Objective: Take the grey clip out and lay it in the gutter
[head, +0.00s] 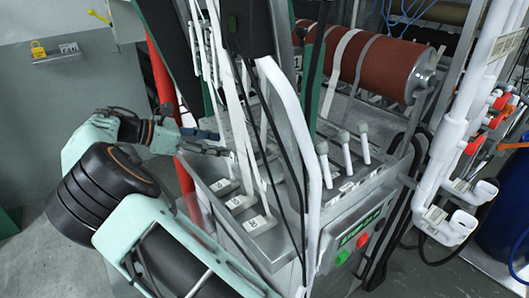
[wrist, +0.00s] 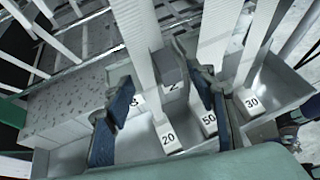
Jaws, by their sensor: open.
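My gripper (wrist: 157,75) is open in the wrist view, with its two blue-padded fingers spread. A small darker grey block (wrist: 171,68), which looks like the grey clip, sits between and beyond them against a white webbing strip (wrist: 137,40). I cannot tell whether a finger touches it. In the head view my gripper (head: 224,143) reaches in from the left beside the white strips, above a grey metal trough (head: 268,258) that looks like the gutter. The trough (wrist: 70,158) also shows in the wrist view. The clip is not clearly visible in the head view.
Numbered white weights, such as the one marked 20 (wrist: 168,138), stand in the trough under the strips. A red-brown roller (head: 375,62) is at the back. Upright levers (head: 345,148) and a green control panel (head: 355,235) are to the right. White pipes (head: 455,130) stand farther right.

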